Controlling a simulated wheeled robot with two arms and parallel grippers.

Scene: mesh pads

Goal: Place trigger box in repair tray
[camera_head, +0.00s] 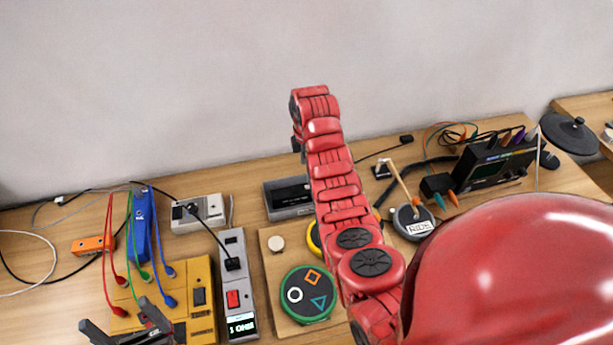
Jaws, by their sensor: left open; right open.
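I cannot tell for sure which thing is the trigger box. A small pale box (200,213) with a dark cable sits at the back left of the table. A dark grey, low box or tray (285,200) lies right of it, partly behind my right arm; I cannot tell if it is the repair tray. My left gripper (128,328) is open at the bottom left, over the front of the yellow box. My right arm reaches up across the middle; only a dark bit of its gripper (298,146) shows, above and behind the grey box.
A yellow box (201,270) with coloured cables, a blue unit (139,226), an orange block (93,245) and a grey meter (234,285) crowd the left. A wooden board (272,262) holds round pads. A black module (495,163) and "RIDE" pad (413,224) stand right.

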